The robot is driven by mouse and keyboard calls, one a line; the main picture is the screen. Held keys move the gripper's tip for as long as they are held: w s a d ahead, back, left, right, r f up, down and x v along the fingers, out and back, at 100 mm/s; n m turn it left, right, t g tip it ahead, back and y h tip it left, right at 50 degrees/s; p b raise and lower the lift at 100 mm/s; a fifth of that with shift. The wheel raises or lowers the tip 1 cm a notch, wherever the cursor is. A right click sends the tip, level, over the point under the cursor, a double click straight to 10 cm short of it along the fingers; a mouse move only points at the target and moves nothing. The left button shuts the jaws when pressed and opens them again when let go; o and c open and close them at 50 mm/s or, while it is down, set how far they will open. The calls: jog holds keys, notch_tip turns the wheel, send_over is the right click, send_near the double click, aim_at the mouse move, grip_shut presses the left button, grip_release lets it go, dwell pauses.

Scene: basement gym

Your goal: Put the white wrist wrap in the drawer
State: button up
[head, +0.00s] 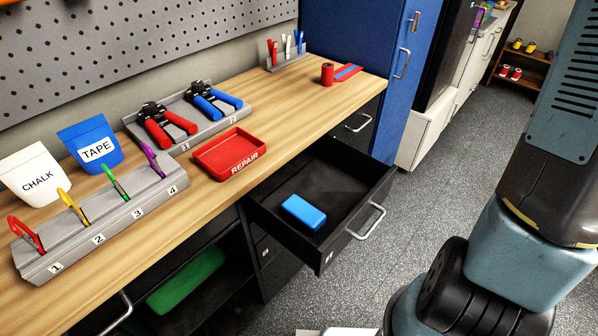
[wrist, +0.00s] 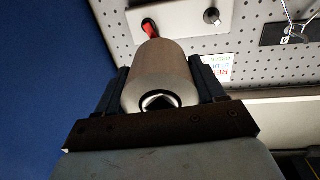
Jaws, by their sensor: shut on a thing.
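The white wrist wrap (wrist: 157,68) shows in the wrist view as a pale, greyish roll with a dark hole in its near end. My gripper (wrist: 158,82) is shut on it, with one dark finger on each side. The drawer (head: 376,181) in the head view is pulled open below the worktop, with a silver handle on its front. A blue block-like item (head: 304,212) lies inside it, and much of its dark floor is bare. My gripper and the wrap are not visible in the head view, where my arm fills the right side.
The wooden worktop (head: 290,103) holds a red REPAIR tray (head: 229,155), a plier rack (head: 190,113), a numbered clip rack (head: 100,222), chalk and tape bins and a red roll (head: 327,74). A blue cabinet (head: 365,60) stands behind the drawer. Speckled floor (head: 440,170) is clear to its right.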

jog(key=s+f+m+g+h, duration=0.25)
jog(key=f+h, duration=0.25)
jog(key=f, duration=0.7)
jog(key=s+f+m+g+h, duration=0.15)
jog(key=s+f+h, duration=0.25)
jog(key=f, duration=0.9)
jog(key=s+f+g+h, duration=0.1)
jog(key=s+f, duration=0.2)
jog(key=s+f+m+g, duration=0.1)
jog(key=s+f+g, duration=0.1)
jog(key=s+f, duration=0.1)
jog(key=s+d+f+g+h, duration=0.1)
jog(key=s+f, duration=0.2)
jog(key=f, duration=0.1)
jog(key=shift+s+d+m+h, duration=0.1)
jog(key=shift+s+m+h, duration=0.05)
jog(key=shift+m+h, duration=0.2)
jog(key=s+f+g, duration=0.1)
jog(key=s+f, duration=0.4)
jog(key=s+d+f+g, duration=0.1)
jog(key=s+f+g, duration=0.1)
jog(key=s+f, duration=0.3)
jog(key=s+d+f+g+h, duration=0.1)
jog(key=s+f, duration=0.3)
jog(key=s, duration=0.1)
jog(key=shift+d+f+g, duration=0.1)
jog(key=shift+f+g, duration=0.3)
jog(key=shift+f, duration=2.55)
